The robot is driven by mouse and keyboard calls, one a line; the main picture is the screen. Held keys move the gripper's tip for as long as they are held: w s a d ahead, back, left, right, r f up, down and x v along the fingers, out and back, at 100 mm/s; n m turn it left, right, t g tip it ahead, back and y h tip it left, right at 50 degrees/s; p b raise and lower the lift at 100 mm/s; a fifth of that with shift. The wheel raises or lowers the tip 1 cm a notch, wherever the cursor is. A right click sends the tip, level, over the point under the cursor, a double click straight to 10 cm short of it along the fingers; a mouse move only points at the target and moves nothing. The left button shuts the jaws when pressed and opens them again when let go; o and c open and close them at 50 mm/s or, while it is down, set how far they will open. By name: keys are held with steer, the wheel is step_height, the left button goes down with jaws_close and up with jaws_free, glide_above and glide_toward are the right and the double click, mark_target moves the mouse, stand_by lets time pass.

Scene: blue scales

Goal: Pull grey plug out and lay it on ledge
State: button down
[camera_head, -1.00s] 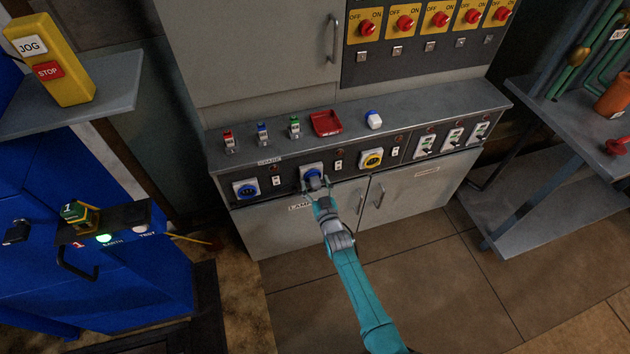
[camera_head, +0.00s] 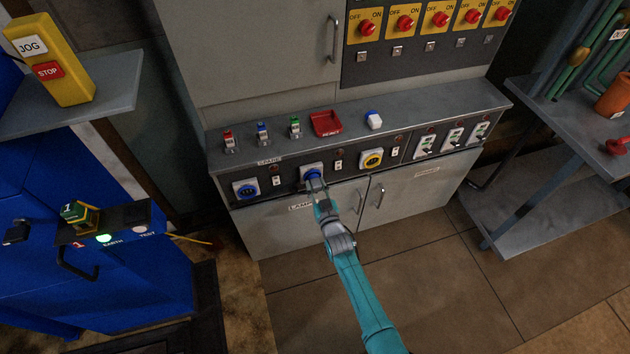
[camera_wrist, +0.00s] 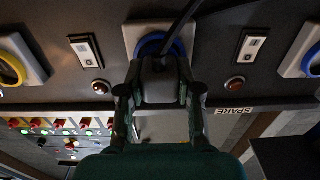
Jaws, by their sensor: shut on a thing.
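The dark grey plug (camera_wrist: 160,78) is between the fingers of my gripper (camera_wrist: 160,92) in the wrist view, with a black cable (camera_wrist: 180,20) running from it. Behind it is a blue-ringed socket (camera_wrist: 151,44) on a pale plate. I cannot tell whether the plug's pins are still in the socket. In the head view my gripper (camera_head: 317,187) is just in front of and below that socket (camera_head: 311,169), and the plug is mostly hidden. The grey ledge (camera_head: 415,105) runs above the socket panel.
Other sockets, blue (camera_head: 246,190) and yellow (camera_head: 371,159), flank mine. Cabinet handles (camera_head: 379,195) stick out below.

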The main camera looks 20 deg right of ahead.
mark_target(318, 190)
steer(key=shift+s, duration=2.55)
